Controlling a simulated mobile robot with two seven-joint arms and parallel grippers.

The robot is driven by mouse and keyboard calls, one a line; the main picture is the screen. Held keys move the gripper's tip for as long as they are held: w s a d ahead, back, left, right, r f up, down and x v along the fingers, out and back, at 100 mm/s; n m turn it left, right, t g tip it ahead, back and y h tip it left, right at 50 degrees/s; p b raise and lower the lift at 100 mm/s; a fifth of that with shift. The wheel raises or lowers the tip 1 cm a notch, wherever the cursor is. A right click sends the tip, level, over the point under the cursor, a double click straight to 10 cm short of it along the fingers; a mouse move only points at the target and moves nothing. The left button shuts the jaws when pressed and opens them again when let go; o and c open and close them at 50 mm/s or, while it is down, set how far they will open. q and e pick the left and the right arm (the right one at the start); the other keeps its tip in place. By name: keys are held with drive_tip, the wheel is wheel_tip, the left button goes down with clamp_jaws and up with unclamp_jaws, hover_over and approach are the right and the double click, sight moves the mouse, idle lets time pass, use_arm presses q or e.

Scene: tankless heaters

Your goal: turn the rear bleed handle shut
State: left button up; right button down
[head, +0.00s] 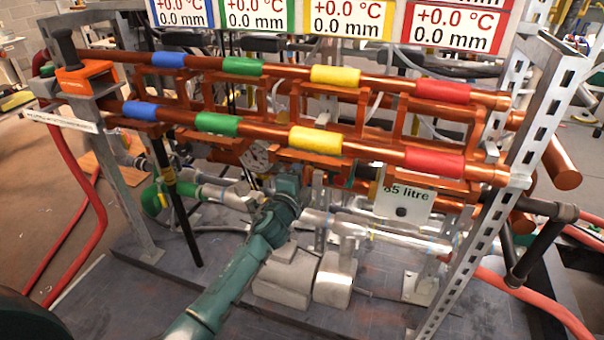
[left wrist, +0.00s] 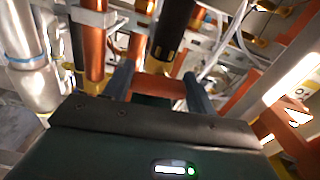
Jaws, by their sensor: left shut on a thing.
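My left gripper (head: 288,180) reaches in under the lower copper pipe, near the middle of the rig in the head view. In the left wrist view its two fingers (left wrist: 158,74) stand on either side of an orange bar (left wrist: 157,89) and are shut on it. I cannot tell for sure whether this bar is the rear bleed handle. A black cylinder with gold lettering (left wrist: 176,32) stands just beyond the fingers. The fingertips are hidden in the head view. My right gripper is not in view.
Two copper pipes with colored sleeves (head: 316,140) cross above my left arm. A perforated metal post (head: 508,190) bounds the right side.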

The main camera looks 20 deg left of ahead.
use_arm(q)
drive_tip(key=shift+m, duration=0.3)
drive_tip(key=o, duration=0.7)
drive_tip(key=shift+s, duration=0.2)
drive_tip(key=s+p, duration=0.1)
drive_tip(key=s, duration=1.1)
drive_tip(key=shift+s+a, duration=0.25)
drive_tip(key=shift+s, duration=0.15)
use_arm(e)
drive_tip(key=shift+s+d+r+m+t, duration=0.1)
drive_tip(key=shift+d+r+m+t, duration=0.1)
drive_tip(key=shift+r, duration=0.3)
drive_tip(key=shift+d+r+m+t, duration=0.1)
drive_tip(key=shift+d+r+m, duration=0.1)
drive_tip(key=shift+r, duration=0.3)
